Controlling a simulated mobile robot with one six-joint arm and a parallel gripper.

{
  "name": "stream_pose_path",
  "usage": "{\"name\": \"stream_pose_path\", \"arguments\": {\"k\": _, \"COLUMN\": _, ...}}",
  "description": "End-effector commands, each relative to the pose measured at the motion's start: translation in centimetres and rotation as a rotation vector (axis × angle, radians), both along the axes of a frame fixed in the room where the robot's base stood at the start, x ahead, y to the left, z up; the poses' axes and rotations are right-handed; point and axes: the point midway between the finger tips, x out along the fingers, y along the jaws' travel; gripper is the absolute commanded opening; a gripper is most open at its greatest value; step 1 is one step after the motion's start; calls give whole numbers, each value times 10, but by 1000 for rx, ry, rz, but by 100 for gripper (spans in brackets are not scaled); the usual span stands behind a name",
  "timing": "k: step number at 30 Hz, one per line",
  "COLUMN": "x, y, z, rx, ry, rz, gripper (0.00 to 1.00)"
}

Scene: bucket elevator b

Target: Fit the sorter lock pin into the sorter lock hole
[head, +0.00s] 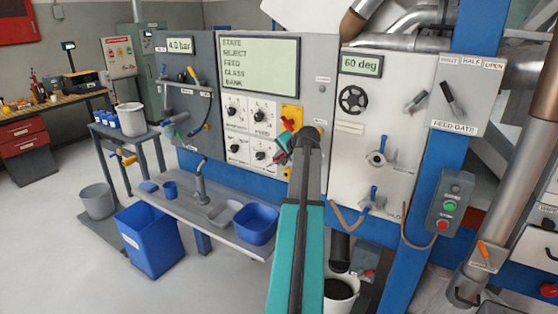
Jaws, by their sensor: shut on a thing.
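My gripper (284,142) is at the end of my outstretched arm, in front of the control panel in the middle of the head view. It is shut on a small red-topped piece (288,124), which looks like the sorter lock pin. The fingers and arm cover most of it. Directly behind it is a yellow plate (292,110) on the panel, partly covered by the red piece and my wrist. The sorter lock hole cannot be made out; it may be hidden there. I cannot tell whether the pin touches the plate.
Knob dials (236,110) sit left of my gripper. Below is a shelf (185,208) with a blue basin (256,224). A blue bin (150,240) stands on the floor.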

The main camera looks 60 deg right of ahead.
Motion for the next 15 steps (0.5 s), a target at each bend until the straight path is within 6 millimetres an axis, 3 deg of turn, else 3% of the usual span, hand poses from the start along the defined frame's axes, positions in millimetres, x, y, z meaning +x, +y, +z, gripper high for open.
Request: {"name": "stream_pose_path", "arguments": {"k": 15, "x": 0, "y": -9, "z": 0, "rx": 0, "ry": 0, "rz": 0, "gripper": 0}}
